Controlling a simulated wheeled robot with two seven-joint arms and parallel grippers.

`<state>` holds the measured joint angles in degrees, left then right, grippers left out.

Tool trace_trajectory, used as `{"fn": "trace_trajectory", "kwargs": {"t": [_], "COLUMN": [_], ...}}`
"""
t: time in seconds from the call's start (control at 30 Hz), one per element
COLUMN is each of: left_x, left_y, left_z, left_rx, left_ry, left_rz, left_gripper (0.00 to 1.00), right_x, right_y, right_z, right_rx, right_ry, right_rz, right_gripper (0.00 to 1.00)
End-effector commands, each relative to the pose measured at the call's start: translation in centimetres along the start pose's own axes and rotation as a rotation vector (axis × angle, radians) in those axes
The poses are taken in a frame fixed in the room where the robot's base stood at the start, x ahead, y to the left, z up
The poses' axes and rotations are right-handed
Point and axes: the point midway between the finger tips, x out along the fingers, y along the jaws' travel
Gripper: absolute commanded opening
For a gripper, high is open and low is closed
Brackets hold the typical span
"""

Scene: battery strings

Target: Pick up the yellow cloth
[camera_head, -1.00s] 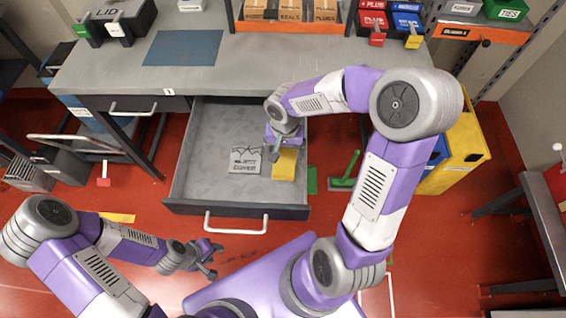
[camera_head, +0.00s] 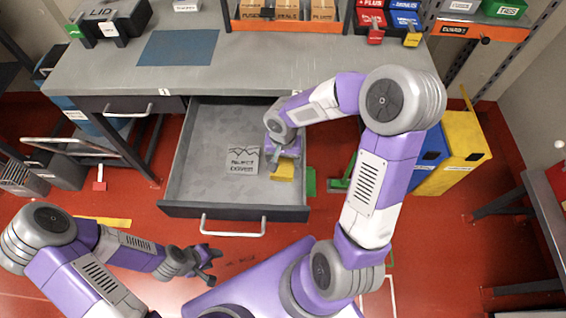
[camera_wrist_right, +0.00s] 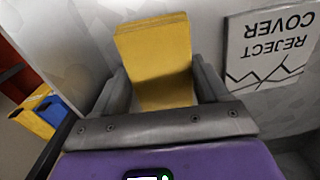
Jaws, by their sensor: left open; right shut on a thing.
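The yellow cloth (camera_head: 283,172) is in the open drawer (camera_head: 200,150), near its right side. My right gripper (camera_head: 285,157) reaches down into the drawer and is shut on the cloth. In the right wrist view the folded cloth (camera_wrist_right: 155,50) stands between the two grey fingers (camera_wrist_right: 162,92). The gripper hides part of the cloth in the head view. My left gripper (camera_head: 210,265) is open and empty, in front of the drawer and below its handle.
A white card reading "REJECT COVER" (camera_head: 243,161) lies in the drawer left of the cloth; it also shows in the wrist view (camera_wrist_right: 270,46). The drawer's front wall and handle (camera_head: 233,226) stand close by. A yellow bin (camera_head: 455,150) is to the right.

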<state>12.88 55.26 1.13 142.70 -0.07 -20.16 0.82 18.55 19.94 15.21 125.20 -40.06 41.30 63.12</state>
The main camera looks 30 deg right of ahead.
Motion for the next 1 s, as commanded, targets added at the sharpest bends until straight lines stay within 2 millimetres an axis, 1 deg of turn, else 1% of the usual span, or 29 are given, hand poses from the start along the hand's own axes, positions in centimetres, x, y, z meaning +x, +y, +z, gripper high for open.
{"fn": "trace_trajectory", "kwargs": {"t": [0.17, 0.27, 0.37, 0.6, 0.7, 0.83, 1.0], "left_x": [0.0, -0.2, -0.9, -2.7, -3.2, -3.5, -3.6], "left_y": [0.0, 0.1, 0.3, 1.0, 1.2, 1.3, 1.3], "left_z": [0.0, 0.0, 0.0, 0.1, 0.1, 0.1, 0.1], "left_rx": [0.000, 0.000, 0.000, 0.000, 0.000, 0.000, 0.000], "left_ry": [0.000, 0.000, 0.000, 0.000, 0.000, 0.000, 0.000], "left_rz": [0.000, 0.000, 0.000, 0.000, 0.000, 0.000, 0.000], "left_gripper": [0.43, 0.43, 0.43, 0.43, 0.43, 0.43, 0.43], "right_x": [0.0, -0.6, -2.0, -7.0, -8.6, -9.8, -10.1], "right_y": [0.0, 0.0, 0.0, 0.0, -0.1, 0.0, 0.0], "right_z": [0.0, -0.1, -0.1, -0.1, -0.1, 0.0, 0.0], "right_rx": [0.000, 0.000, 0.001, 0.001, 0.000, 0.000, -0.001], "right_ry": [0.001, 0.002, 0.004, 0.005, 0.005, 0.002, 0.000], "right_rz": [0.000, 0.000, -0.001, -0.002, -0.002, -0.001, 0.000], "right_gripper": [0.44, 0.44, 0.44, 0.44, 0.44, 0.44, 0.44]}}
